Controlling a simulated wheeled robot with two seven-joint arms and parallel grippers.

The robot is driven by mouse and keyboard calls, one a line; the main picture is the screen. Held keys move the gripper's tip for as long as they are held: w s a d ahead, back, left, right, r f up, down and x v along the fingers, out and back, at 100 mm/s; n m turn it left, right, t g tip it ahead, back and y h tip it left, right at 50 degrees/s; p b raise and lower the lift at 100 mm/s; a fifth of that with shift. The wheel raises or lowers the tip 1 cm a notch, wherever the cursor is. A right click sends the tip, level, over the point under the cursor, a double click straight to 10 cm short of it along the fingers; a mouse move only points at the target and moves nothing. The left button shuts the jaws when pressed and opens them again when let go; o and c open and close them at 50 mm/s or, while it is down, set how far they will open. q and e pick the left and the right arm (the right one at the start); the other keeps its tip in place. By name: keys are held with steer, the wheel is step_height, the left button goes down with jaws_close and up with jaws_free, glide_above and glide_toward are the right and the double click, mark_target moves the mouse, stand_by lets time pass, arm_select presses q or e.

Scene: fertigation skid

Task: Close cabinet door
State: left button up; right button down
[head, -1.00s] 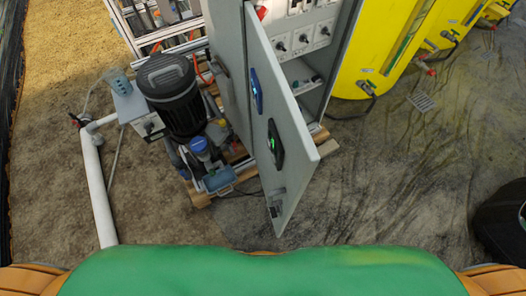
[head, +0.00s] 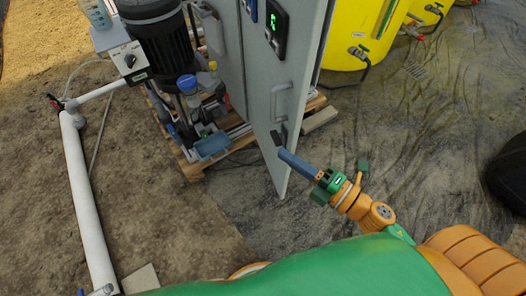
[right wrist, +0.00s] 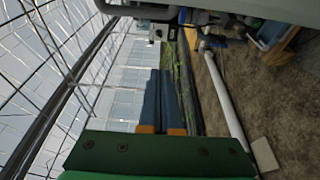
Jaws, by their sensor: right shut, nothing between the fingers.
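The grey cabinet door (head: 265,100) stands open in the head view, its outer face with a lit green display turned towards the left. In the right wrist view the shut fingers (right wrist: 165,75) point up the picture, below a grey surface at the top edge. The cabinet's inside is hidden now. My left gripper is not in view.
A black-topped pump unit (head: 160,45) stands on a wooden pallet left of the door. A white pipe (head: 88,205) runs along the floor at the left. Yellow tanks (head: 355,35) stand behind on the right.

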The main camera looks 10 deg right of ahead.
steer(key=w+a, duration=0.1)
steer(key=w, duration=0.8)
steer(key=shift+w+p, duration=0.2)
steer(key=shift+p, duration=0.15)
steer(key=shift+r, duration=0.1)
